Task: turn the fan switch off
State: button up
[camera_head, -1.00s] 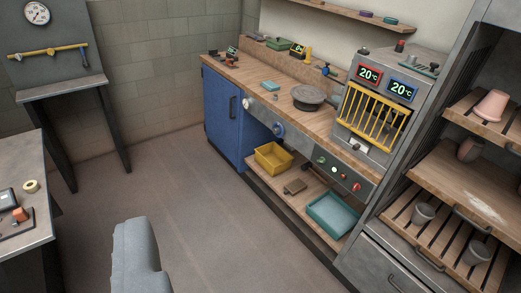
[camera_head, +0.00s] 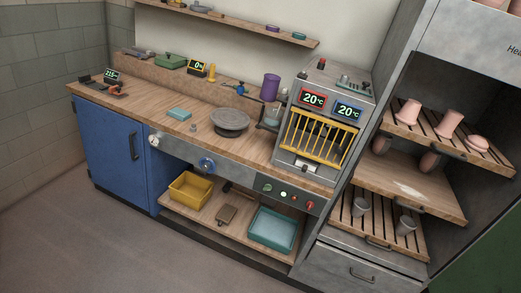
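I cannot tell for certain which control is the fan switch. A control panel (camera_head: 258,185) on the front edge of the workbench carries a green button (camera_head: 267,188), a lit white one (camera_head: 283,194) and red ones (camera_head: 309,205). A blue dial (camera_head: 207,164) and a pale knob (camera_head: 154,140) sit further left on the same front. Small controls (camera_head: 352,83) also stand on top of the grey oven (camera_head: 284,163), which has a yellow barred front and two displays reading 20°C. My gripper is not in view.
The wooden bench (camera_head: 184,129) holds a dark round wheel (camera_head: 230,121) and a teal block (camera_head: 179,114). Below are a yellow bin (camera_head: 189,190) and a teal tray (camera_head: 272,230). A rack (camera_head: 405,188) with pots stands at right. The floor (camera_head: 100,245) in front is clear.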

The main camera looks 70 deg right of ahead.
aim_at(268, 187)
jog(key=z, duration=0.4)
jog(key=i, duration=0.85)
jog(key=z, duration=0.65)
jog(key=k, duration=0.9)
jog(key=z, duration=0.2)
jog(key=i, duration=0.9)
jog(key=u, duration=0.1)
